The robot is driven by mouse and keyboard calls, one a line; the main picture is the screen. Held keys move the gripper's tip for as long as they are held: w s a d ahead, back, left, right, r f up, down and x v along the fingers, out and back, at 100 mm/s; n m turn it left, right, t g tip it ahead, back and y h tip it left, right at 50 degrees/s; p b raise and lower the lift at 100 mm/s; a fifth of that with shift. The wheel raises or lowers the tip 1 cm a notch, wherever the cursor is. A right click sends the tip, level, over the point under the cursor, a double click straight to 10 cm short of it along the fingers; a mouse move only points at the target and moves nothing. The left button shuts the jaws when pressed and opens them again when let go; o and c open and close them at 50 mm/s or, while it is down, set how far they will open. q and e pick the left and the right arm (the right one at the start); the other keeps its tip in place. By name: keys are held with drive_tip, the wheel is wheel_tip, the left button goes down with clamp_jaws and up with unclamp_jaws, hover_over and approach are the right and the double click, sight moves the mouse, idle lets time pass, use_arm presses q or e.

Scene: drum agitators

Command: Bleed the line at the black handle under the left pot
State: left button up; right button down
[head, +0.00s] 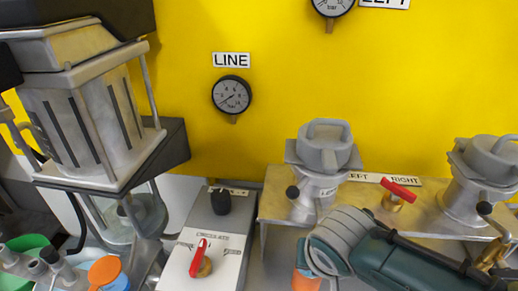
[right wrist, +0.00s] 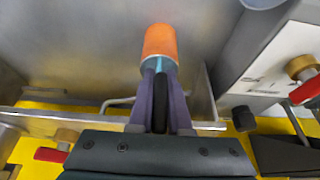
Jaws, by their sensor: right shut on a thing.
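The left pot (head: 325,160) is a grey lidded vessel on a metal shelf. My right arm covers the space below it in the head view. In the right wrist view, my right gripper (right wrist: 160,95) has its two purple fingers closed on either side of a black handle (right wrist: 160,105). An orange cylinder with a light blue part (right wrist: 160,43) shows just beyond the fingertips. A bit of orange (head: 306,281) shows beneath my right wrist in the head view. The LINE gauge (head: 232,95) hangs on the yellow wall; its reading is too small to tell. My left gripper is not visible.
A white panel with a red lever (head: 200,260) and a black knob (head: 221,201) stands left of the shelf (head: 275,205). Another red lever (head: 398,190) sits between the left pot and the right pot (head: 482,175). A large grey agitator (head: 95,120) fills the left.

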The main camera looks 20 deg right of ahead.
idle(0.5)
drive_tip(key=c, duration=0.9)
unclamp_jaws()
drive_tip(key=shift+o, duration=0.2)
drive_tip(key=shift+s+a+r+p, duration=0.1)
drive_tip(key=shift+r+p, duration=0.3)
drive_tip(key=shift+r, duration=0.1)
drive_tip(key=p+v, duration=0.3)
drive_tip(key=v, duration=0.5)
drive_tip(key=shift+s+a+r+p, duration=0.15)
drive_tip(key=shift+r+p, duration=0.15)
drive_tip(key=shift+r, duration=0.05)
